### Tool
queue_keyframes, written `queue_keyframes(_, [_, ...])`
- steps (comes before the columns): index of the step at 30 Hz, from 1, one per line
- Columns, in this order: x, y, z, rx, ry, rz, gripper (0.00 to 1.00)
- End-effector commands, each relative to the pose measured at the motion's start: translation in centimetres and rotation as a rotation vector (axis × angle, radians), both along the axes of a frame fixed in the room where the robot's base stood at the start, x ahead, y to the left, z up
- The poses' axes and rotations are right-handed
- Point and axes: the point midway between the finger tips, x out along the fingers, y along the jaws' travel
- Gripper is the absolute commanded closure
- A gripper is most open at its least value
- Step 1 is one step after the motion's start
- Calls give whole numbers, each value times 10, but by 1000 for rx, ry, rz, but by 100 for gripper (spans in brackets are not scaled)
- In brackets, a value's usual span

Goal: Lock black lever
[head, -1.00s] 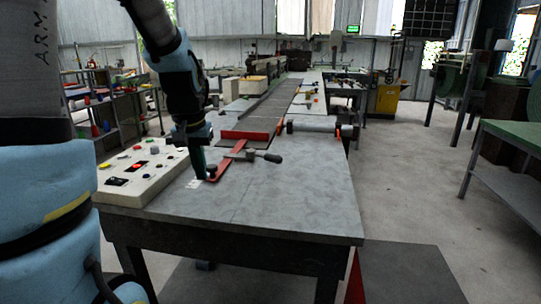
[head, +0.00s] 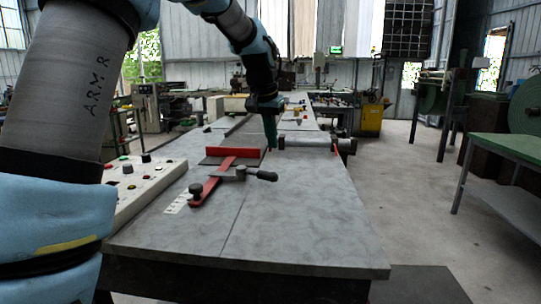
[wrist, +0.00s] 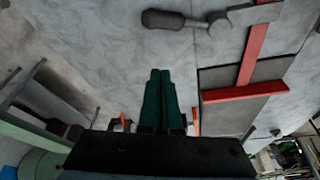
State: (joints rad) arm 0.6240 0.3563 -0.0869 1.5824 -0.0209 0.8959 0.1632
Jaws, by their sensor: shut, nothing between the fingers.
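The black lever (head: 263,175) lies on the grey table beside a red strip (head: 207,188), its handle pointing right from a dark pivot knob. In the wrist view the lever's handle (wrist: 163,19) is at the top, with its pivot (wrist: 219,27) to the right of it. My gripper (head: 271,146) is shut and empty, beyond the lever in the head view, close to the right end of a red bar (head: 236,153). In the wrist view my gripper's dark green fingers (wrist: 160,74) are together, apart from the lever. Whether the tips touch the table cannot be told.
A control panel (head: 146,184) with buttons stands on the table's left side. A grey roller (head: 308,141) lies behind and right of my gripper. The table's front and right (head: 300,220) are clear. A green-topped bench (head: 515,142) stands at the right.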

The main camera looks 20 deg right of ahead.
Motion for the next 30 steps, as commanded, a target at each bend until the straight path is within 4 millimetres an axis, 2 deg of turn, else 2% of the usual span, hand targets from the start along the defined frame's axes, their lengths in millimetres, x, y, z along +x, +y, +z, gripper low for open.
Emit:
queue_keyframes(15, [18,-21,-89,3,3,1,100])
queue_keyframes(22, [-1,1,-81,1,1,1,100])
queue_keyframes(30, [-8,9,-81,0,1,2,100])
